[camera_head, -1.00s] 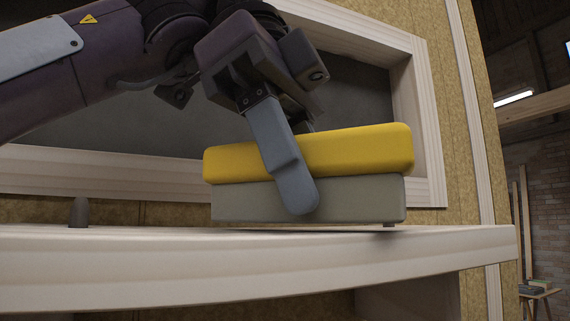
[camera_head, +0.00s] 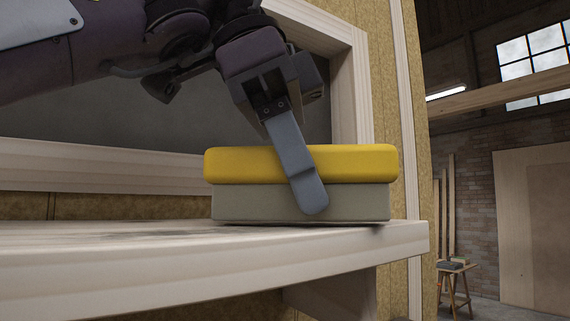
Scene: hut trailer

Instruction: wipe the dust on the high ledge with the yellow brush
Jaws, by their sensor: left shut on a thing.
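The yellow brush (camera_head: 240,164) is a block with a yellow upper part and a grey lower part. It sits level at the right end of the high ledge (camera_head: 180,278), its grey underside appearing to touch the wood. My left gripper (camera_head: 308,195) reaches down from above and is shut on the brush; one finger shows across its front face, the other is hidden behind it. Dark dust (camera_head: 140,236) smears the ledge top to the left of the brush. The ledge under the brush is hidden. My right gripper is not in view.
A wooden window frame (camera_head: 100,165) with a dark pane stands behind the ledge. The ledge ends just right of the brush. Far off at the right are a small stool (camera_head: 455,283) with things on it and a large panel (camera_head: 530,225).

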